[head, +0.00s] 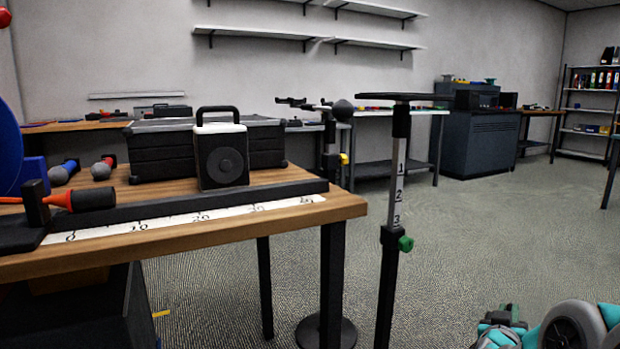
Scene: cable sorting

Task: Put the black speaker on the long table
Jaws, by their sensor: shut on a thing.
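A black speaker (221,162) with a round front, a white top band and a black carry handle appears upright on the near wooden table (345,208), in front of a black case. Another long wooden-topped table (60,127) runs along the back wall. I cannot tell from the view which one is called the long table. My gripper is not in view. Grey and teal parts at the lower right look like my arm, but no fingertips show there.
A black case (160,158), a black rail (180,207) and an orange-handled tool (75,201) lie on the near table. An adjustable stand (393,200) rises right of it. A dark cabinet (475,140) stands at the back.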

